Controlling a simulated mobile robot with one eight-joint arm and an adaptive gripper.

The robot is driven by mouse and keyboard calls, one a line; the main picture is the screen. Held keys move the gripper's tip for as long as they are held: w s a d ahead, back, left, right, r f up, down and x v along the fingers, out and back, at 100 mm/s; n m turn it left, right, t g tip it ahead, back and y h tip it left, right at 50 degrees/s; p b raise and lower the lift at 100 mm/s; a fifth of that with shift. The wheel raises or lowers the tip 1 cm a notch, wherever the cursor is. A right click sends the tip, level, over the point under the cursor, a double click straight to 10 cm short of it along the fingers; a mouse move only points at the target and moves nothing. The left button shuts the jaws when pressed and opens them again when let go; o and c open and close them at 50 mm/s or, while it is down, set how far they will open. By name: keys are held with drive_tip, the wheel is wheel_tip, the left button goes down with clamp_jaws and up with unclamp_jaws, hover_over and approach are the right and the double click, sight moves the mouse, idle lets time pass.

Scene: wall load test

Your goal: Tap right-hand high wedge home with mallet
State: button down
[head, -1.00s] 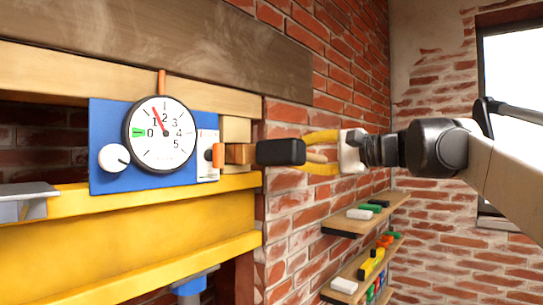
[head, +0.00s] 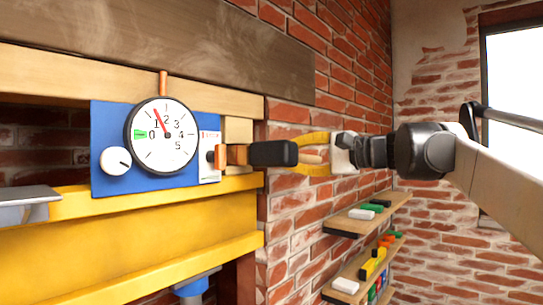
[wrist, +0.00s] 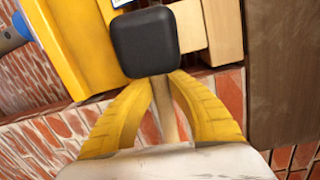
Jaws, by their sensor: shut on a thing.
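My gripper (head: 312,155) is shut on the wooden handle of a mallet, its yellow fingers either side of the handle. The black mallet head (head: 273,153) is at the outer end of a wooden wedge (head: 237,155), right of the blue panel; contact between them cannot be made out for sure. An orange piece (head: 220,157) sits at the wedge's left end. In the wrist view the black head (wrist: 145,42) hides the wedge, and the handle (wrist: 166,108) runs between the fingers.
A dial gauge (head: 163,135) on the blue panel (head: 108,180) reads between 1 and 2. A yellow beam (head: 130,240) runs below, a dark timber (head: 200,40) above. Shelves (head: 370,218) with coloured blocks stand lower right by the brick wall.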

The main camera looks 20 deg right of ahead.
drive_tip(key=shift+v, duration=1.4)
drive_tip(key=shift+a, duration=0.15)
drive_tip(key=shift+w+a, duration=0.1)
drive_tip(key=shift+a, duration=0.05)
drive_tip(key=p+x, duration=0.1)
drive_tip(key=x, duration=0.3)
drive_tip(key=shift+w+r, duration=0.1)
drive_tip(key=shift+w, duration=0.15)
drive_tip(key=shift+s+d, duration=0.1)
drive_tip(key=shift+d, duration=0.1)
drive_tip(key=shift+v, duration=1.1)
drive_tip(key=shift+a, duration=0.1)
